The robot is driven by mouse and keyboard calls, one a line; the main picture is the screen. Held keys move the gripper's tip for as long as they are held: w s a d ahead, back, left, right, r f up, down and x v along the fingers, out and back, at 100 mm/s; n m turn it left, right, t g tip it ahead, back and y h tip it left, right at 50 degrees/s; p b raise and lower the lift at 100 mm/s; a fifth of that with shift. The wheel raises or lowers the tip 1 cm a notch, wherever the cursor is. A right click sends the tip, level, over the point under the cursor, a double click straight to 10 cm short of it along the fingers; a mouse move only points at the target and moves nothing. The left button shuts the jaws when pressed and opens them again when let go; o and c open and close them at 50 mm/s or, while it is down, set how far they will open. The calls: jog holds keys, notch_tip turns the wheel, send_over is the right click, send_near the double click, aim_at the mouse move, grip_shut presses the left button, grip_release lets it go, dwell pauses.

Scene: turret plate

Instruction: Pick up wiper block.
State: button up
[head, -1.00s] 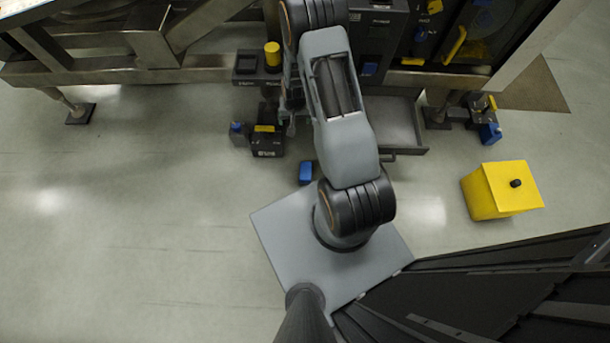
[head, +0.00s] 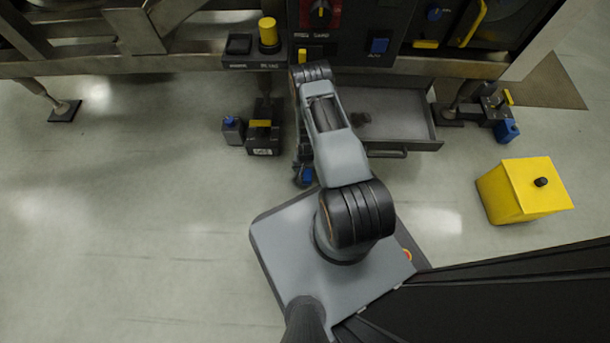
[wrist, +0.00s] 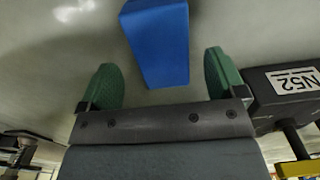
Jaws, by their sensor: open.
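A blue block, which I take to be the wiper block (wrist: 157,40), lies on the floor in the wrist view, its near end between the green fingertips. My gripper (wrist: 160,64) is open, with a finger on either side of the block and gaps to both. In the head view the blue block (head: 307,175) shows only in part, close to the front of my base, with my arm's end over and beside it. The fingertips cannot be made out there.
A black box with a white label (head: 262,146) and yellow top stands left of my arm, beside a grey and blue item (head: 232,130). An open drawer (head: 395,108) juts out right of my arm. A yellow box (head: 520,190) stands at right. Floor at left is clear.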

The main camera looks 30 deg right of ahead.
aim_at(306, 170)
notch_tip(306, 170, down, 4)
jog(key=b, duration=0.2)
jog(key=shift+w+a+f+b, duration=0.1)
jog(key=shift+f+b, duration=0.05)
jog(key=shift+b, duration=0.15)
jog(key=shift+f, duration=0.9)
jog(key=c, duration=1)
